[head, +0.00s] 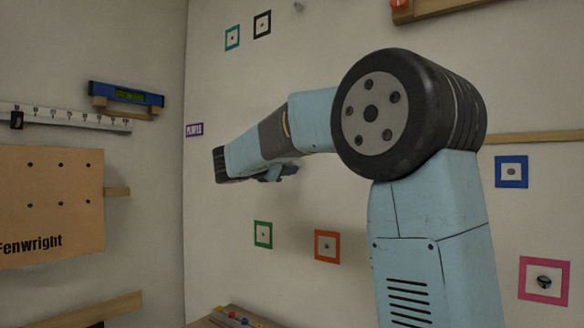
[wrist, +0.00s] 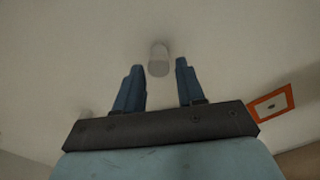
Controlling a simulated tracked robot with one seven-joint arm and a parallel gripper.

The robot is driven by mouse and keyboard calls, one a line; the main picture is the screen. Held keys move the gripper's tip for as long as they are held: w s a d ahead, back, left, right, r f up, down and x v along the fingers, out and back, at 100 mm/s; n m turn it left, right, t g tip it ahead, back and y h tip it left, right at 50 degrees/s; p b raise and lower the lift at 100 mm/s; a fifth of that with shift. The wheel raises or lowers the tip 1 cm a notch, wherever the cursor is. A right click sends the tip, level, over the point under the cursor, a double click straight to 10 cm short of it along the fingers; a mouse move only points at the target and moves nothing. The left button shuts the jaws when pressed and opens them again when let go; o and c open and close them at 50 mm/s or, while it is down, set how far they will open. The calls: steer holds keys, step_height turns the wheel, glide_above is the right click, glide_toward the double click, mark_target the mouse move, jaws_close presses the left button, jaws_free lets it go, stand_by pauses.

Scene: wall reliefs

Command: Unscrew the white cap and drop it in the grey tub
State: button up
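A pale, whitish-grey cylinder that looks like the white cap (wrist: 158,62) sticks out from the wall in the wrist view. My gripper (wrist: 159,70) is open, with one blue finger on each side of the cap's line. The fingers appear apart from it, with a gap on both sides; the depth between the tips and the cap is hard to tell. In the head view my gripper (head: 279,172) is small and partly hidden under my wrist, close to the wall, and I cannot make out the cap. The grey tub is not visible in either view.
An orange square frame (wrist: 271,104) is on the wall right of my gripper. It also shows in the head view (head: 327,246), beside a green frame (head: 263,234). A ledge with coloured pieces (head: 235,318) is below. A blue level (head: 126,96) and tan board (head: 50,200) are left.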

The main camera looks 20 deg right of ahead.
steer(key=m, duration=0.6)
stand_by(0.3)
jaws_close()
steer(key=n, duration=0.5)
steer(key=shift+f, duration=0.15)
stand_by(0.4)
steer(key=n, duration=0.5)
steer(key=shift+s, duration=0.1)
steer(key=shift+n, duration=0.3)
